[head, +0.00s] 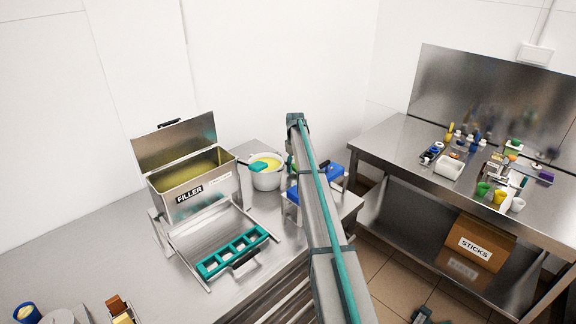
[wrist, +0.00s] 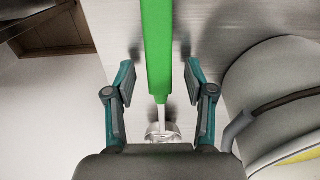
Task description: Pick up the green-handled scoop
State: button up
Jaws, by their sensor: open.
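The green-handled scoop (wrist: 157,45) shows in the wrist view. Its long green handle runs from the top edge down between my fingers, and a thin metal neck leads to a shiny metal bowl, partly hidden by my gripper's body. My gripper (wrist: 160,66) is open, with one teal finger on each side of the handle and a visible gap on both sides. I cannot tell the height gap to the handle. In the head view, my arm hides the gripper and most or all of the scoop.
A white bucket (head: 267,181) with yellow contents stands close by; its grey side fills the wrist view's right (wrist: 262,85). The filler box (head: 196,198) and teal mold (head: 233,252) are to the left. A blue-topped stand (head: 337,171) is beside my arm. A second table (head: 400,143) is at right.

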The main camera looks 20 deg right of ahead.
grip_shut()
jog(key=shift+r, duration=0.1)
